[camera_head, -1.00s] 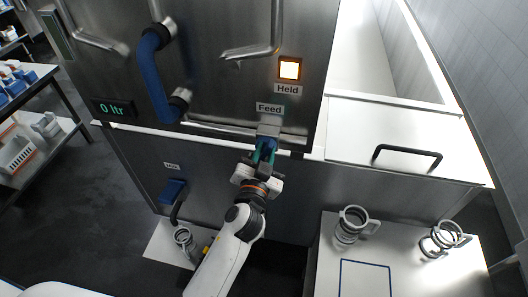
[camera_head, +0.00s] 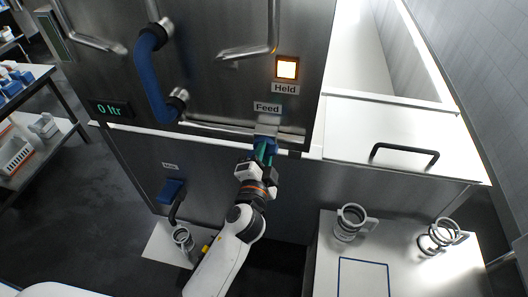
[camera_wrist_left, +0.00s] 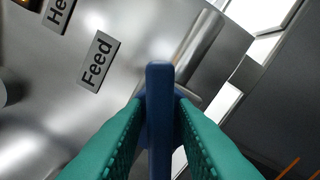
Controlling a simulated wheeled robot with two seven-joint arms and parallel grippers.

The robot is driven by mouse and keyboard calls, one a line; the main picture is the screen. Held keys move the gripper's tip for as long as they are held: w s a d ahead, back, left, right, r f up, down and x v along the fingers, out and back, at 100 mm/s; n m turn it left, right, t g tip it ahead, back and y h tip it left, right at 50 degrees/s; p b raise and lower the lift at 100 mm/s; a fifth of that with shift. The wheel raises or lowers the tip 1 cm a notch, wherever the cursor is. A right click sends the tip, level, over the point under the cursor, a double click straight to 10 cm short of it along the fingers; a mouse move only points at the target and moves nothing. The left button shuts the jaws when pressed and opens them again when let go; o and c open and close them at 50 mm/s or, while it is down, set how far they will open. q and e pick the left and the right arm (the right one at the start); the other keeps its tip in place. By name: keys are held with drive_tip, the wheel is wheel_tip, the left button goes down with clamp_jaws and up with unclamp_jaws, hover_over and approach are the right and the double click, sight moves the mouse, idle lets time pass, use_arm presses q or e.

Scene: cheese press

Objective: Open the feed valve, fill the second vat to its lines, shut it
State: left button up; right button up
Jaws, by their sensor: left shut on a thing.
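The feed valve's blue handle (camera_wrist_left: 160,85) stands below the Feed label (camera_head: 268,107) on the steel cabinet. My left gripper (camera_head: 264,152) is shut on this handle, with a green finger on each side of it in the left wrist view (camera_wrist_left: 158,135). Above the label, the Held lamp (camera_head: 287,68) glows amber. A display (camera_head: 113,109) at the left reads 0 ltr. A white open basin (camera_head: 372,45) lies at the upper right; I cannot tell whether it is the second vat. No fill lines are readable. My right gripper is out of view.
A blue tap lever (camera_head: 172,190) sits low on the cabinet, above a metal jug (camera_head: 183,240). Two more vessels (camera_head: 351,222) (camera_head: 441,236) stand on the white bench (camera_head: 410,270) at the right. A shelf rack (camera_head: 50,135) is at the left. Dark floor lies between.

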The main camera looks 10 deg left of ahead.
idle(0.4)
use_arm(q)
drive_tip(key=o, duration=0.7)
drive_tip(key=shift+s, duration=0.1)
drive_tip(key=shift+s+f, duration=0.1)
drive_tip(key=shift+s, duration=0.25)
drive_tip(key=s+b, duration=0.4)
drive_tip(key=s, duration=0.7)
drive_tip(key=shift+d, duration=0.1)
